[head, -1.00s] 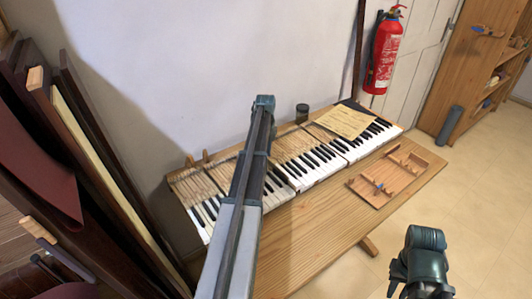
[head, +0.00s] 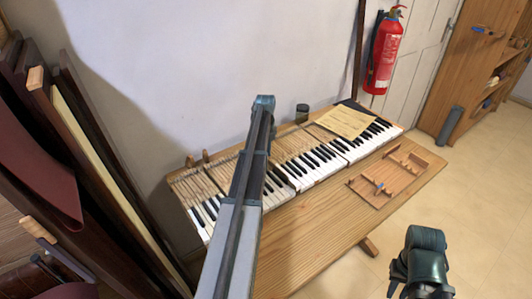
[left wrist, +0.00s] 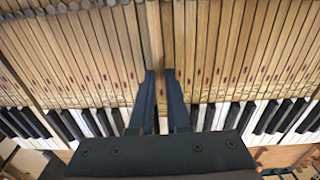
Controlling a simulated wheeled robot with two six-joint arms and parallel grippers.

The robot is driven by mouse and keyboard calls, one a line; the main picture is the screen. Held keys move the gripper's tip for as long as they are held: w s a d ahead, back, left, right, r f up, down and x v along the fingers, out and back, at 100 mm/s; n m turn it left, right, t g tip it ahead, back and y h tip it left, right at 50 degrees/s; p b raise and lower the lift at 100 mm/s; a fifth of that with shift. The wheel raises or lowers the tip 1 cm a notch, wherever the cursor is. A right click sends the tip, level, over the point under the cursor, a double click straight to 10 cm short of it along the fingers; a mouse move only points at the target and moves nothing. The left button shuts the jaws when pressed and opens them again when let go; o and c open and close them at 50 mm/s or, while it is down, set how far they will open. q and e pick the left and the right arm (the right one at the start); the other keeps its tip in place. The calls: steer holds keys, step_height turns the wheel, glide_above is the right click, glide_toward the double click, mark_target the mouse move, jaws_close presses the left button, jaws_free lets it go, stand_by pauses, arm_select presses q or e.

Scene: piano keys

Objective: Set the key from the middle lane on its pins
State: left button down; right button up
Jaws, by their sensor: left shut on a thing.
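In the left wrist view my left gripper (left wrist: 161,76) is shut on a wooden piano key (left wrist: 156,55), a pale strip running lengthwise between its two dark fingers. The held key lies in line with the row of keys (left wrist: 215,60) on either side. I cannot tell whether it sits on its pins, as the pins under it are hidden. In the head view my left arm crosses the keyboard (head: 315,165) and hides the gripper and the key. My right gripper is out of view; only part of that arm shows at the bottom right.
A wooden tray (head: 404,186) with dividers and small pieces lies on the bench (head: 310,240) right of the keyboard. A paper sheet (head: 345,122) lies over the keyboard's far end. A dark jar (head: 302,113) stands behind. The bench front is bare.

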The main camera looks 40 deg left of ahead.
arm_select(q)
steer(key=shift+f+b, duration=0.65)
steer(key=shift+f, duration=0.05)
steer(key=c, duration=1.2)
jaws_free()
steer(key=shift+r, duration=0.15)
steer(key=shift+r+p, duration=1.05)
steer(key=shift+p, duration=0.1)
steer(key=o, duration=0.5)
steer(key=shift+o, duration=0.2)
